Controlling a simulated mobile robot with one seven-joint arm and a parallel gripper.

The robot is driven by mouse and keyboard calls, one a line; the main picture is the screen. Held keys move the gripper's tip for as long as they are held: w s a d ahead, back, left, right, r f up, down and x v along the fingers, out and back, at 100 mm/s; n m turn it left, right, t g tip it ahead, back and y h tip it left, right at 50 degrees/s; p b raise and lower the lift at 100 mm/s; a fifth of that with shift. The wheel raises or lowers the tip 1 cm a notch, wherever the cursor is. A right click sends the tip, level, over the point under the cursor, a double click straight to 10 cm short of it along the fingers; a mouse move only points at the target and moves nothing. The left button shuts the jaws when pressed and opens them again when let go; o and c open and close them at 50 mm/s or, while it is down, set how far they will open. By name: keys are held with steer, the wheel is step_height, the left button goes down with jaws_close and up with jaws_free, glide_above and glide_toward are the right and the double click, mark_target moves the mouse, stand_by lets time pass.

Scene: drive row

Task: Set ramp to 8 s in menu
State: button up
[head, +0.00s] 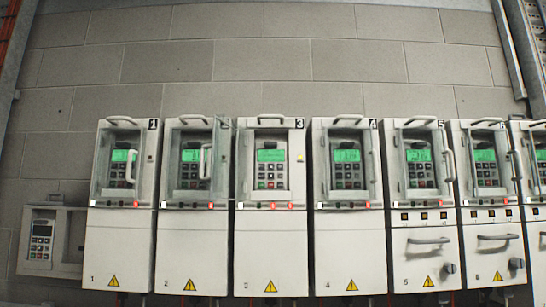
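A row of white drive cabinets stands against the wall, with large numbers 1 to 6 legible. Each has a keypad panel with a green lit display above rows of small buttons. Drive 3 (271,248) is near the middle. Its display (270,156) and keypad (270,177) show clearly, and a small yellow mark (300,158) is to their right. Drive 1 (118,245), drive 2 (188,245) and drive 4 (350,245) have clear covers over their panels. The display text is too small to read, so no ramp value or menu shows. My gripper is not in view.
Drive 5 (424,260) and drive 6 (494,258) have lower handles and dark knobs. Another drive is cut off at the right edge. A small keypad unit (40,240) sits low at the left. Cover handles stick out in front of several panels. The block wall (260,60) above is bare.

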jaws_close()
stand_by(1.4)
